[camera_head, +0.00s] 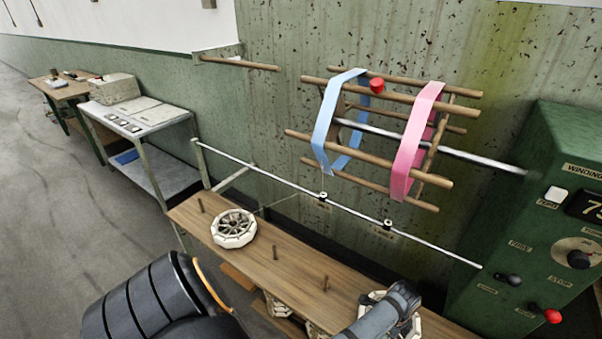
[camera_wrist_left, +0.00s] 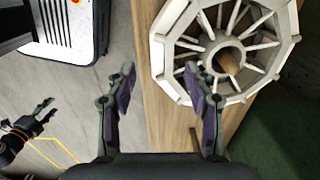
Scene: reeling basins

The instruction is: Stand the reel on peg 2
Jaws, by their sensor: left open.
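A white many-sided reel (camera_wrist_left: 163,50) lies in the left wrist view, with a brown wooden piece in its hub. In the head view a reel (camera_head: 417,325), probably the same one, shows at the bench's right, largely hidden by my arm. My left gripper (camera_wrist_left: 160,75) is open and empty, and its right finger overlaps the reel's rim in the picture. Another white reel (camera_head: 233,241) lies at the bench's left. Bare wooden pegs stand on the bench, one left (camera_head: 200,206), one mid-bench (camera_head: 275,253) and one farther right (camera_head: 326,284). I see no peg numbers. My right gripper (camera_wrist_left: 45,113) shows small at left.
The wooden bench (camera_head: 300,270) runs below a metal rail (camera_head: 265,172). A skein frame (camera_head: 385,97) with blue and pink bands overhangs it. A green control cabinet (camera_head: 540,215) bounds the right. More reels (camera_head: 277,306) sit below the bench. Floor (camera_head: 60,200) is open at left.

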